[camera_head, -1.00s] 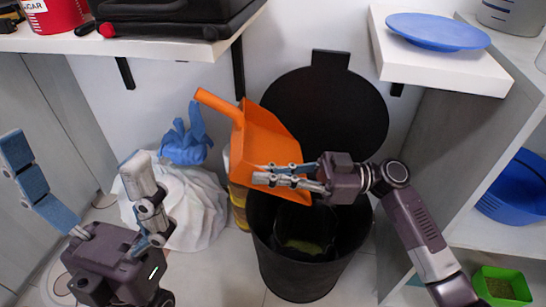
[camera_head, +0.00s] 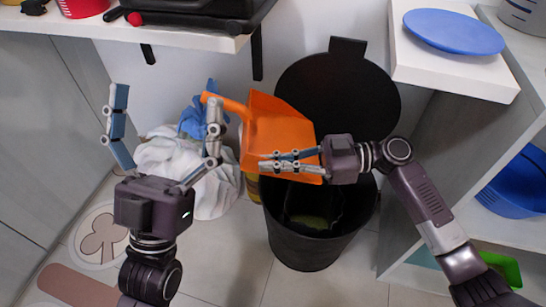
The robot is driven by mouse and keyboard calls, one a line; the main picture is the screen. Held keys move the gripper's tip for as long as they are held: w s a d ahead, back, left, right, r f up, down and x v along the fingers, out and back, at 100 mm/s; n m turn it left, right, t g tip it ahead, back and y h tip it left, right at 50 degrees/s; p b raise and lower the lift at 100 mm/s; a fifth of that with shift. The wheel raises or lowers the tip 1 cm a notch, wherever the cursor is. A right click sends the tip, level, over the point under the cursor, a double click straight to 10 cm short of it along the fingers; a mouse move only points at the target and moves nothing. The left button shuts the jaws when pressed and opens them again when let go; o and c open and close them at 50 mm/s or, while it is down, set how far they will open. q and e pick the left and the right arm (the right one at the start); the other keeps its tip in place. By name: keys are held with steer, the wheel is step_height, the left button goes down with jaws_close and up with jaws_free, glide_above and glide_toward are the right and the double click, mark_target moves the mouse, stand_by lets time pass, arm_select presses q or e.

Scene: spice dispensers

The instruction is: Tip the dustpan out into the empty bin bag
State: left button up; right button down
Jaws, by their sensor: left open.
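The orange dustpan (camera_head: 276,130) is held in the air over the left rim of a black bin (camera_head: 306,247), its handle pointing up and left. My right gripper (camera_head: 263,161) is shut on the dustpan's lower part. I see no loose dirt on the pan. The bin's lid (camera_head: 345,92) is up; inside is a dark hollow with a dull greenish patch, and I cannot tell a bag from the bin's wall. My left gripper (camera_head: 166,95) is wide open and empty left of the dustpan. Its right finger appears in front of the handle; I cannot tell whether they touch.
A white crumpled bag or cloth (camera_head: 172,162) lies on the floor left of the bin, with a blue glove (camera_head: 192,124) at its top. A shelf (camera_head: 110,30) hangs above left. A blue plate (camera_head: 453,32) rests on the right shelf. A blue bowl (camera_head: 515,190) stands lower right.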

steer(key=shift+a+h+p, duration=0.25)
steer(key=shift+h+p, duration=0.05)
steer(key=shift+p, duration=0.7)
arm_select(q)
steer(key=w+f+g+y+p, duration=0.15)
steer(key=w+f+g, duration=0.3)
steer(key=f, duration=0.45)
steer(key=w+f+g+y+p, duration=0.1)
steer(key=w+f+g+y, duration=0.15)
steer(key=f+g, duration=0.5)
arm_select(e)
steer(key=shift+a+f+h, duration=0.25)
steer(key=shift+h, duration=0.15)
steer(key=shift+a+f+h+p, duration=0.15)
steer(key=shift+a+h+p, duration=0.1)
steer(key=shift+h+p, duration=0.4)
steer(key=shift+a+f+h+p, duration=0.2)
steer(key=shift+h+p, duration=0.25)
steer(key=shift+p, duration=0.45)
arm_select(q)
steer(key=s+a+f+g+y, duration=0.1)
steer(key=s+a+f+g, duration=0.2)
steer(key=s+f, duration=0.3)
steer(key=s+a+f+g+y, duration=0.1)
steer(key=s+a+f+g, duration=0.2)
steer(key=f, duration=0.9)
steer(key=shift+s+n+g+y, duration=0.4)
steer(key=shift+s+g, duration=0.9)
steer(key=shift+s, duration=0.75)
